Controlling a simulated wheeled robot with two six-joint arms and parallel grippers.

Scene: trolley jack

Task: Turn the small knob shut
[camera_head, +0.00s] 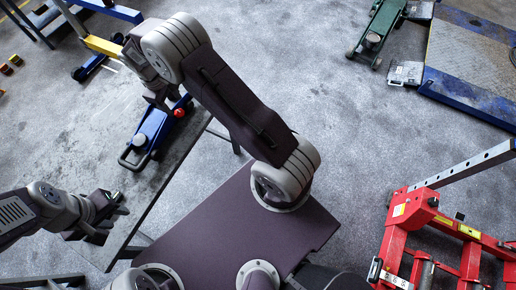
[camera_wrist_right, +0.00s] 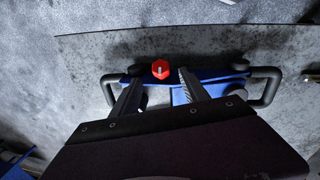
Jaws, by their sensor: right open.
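The small red knob (camera_head: 179,113) is on the blue trolley jack (camera_head: 153,126), which lies on a grey table. In the right wrist view the knob (camera_wrist_right: 160,69) shows a pale mark on its face, with the blue jack (camera_wrist_right: 215,76) around and behind it. My right gripper (camera_wrist_right: 157,84) is open and empty. Its two fingers point at the jack, one on each side of the knob in the picture; I see no contact. In the head view my right gripper (camera_head: 163,101) is above the jack's far end. My left gripper (camera_head: 113,216) is over the table's near part, away from the jack; its jaw gap is unclear.
The grey table top (camera_head: 150,190) is mostly bare around the jack. A red machine (camera_head: 400,225) stands on the floor at the right. A green jack (camera_head: 377,35) and a blue-framed platform (camera_head: 465,60) are at the far right. The floor between is clear.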

